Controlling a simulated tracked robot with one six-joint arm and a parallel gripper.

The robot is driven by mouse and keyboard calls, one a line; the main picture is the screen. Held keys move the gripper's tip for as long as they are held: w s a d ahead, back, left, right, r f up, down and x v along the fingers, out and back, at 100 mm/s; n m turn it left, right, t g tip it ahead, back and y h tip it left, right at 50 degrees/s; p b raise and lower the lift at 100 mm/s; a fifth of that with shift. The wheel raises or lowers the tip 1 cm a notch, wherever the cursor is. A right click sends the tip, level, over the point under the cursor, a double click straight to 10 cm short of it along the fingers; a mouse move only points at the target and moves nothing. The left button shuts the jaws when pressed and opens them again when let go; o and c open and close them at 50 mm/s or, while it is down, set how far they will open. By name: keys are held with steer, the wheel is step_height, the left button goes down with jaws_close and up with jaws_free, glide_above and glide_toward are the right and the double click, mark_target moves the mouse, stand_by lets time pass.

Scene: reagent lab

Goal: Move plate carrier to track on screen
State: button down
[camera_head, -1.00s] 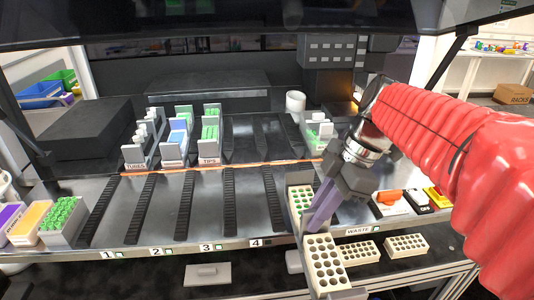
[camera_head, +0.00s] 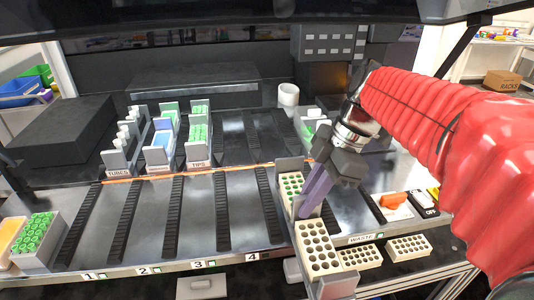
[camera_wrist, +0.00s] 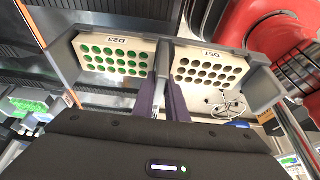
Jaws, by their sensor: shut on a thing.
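The plate carrier (camera_head: 337,288) is a long grey holder with two cream well plates. The far plate (camera_head: 291,184) has green wells and the near plate (camera_head: 318,247) has dark wells. My gripper (camera_head: 309,207) is shut on the carrier between the plates. The wrist view shows the purple fingers (camera_wrist: 166,103) there, with the green-well plate (camera_wrist: 113,53) on the left and the other plate (camera_wrist: 211,72) on the right. The carrier slants over the deck right of track 4 (camera_head: 252,257), its near end past the front edge. I cannot tell whether it touches the deck. No screen text is visible.
Dark tracks run back along the metal deck (camera_head: 145,215), bare at labels 1 to 4. Carriers of tubes (camera_head: 115,160) and tips (camera_head: 198,150) stand behind the orange line. Loose plates (camera_head: 408,248) lie below the WASTE label. A white cup (camera_head: 288,95) stands at the back.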

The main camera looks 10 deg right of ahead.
mark_target(286, 161)
steer(key=w, duration=1.7)
steer(key=shift+w, duration=0.2)
steer(key=shift+w+f, duration=0.15)
steer(key=shift+f, duration=0.75)
steer(key=shift+w+f, duration=0.1)
steer(key=shift+f, duration=0.75)
steer(key=c, duration=1.8)
jaws_free()
steer(key=shift+o, duration=0.2)
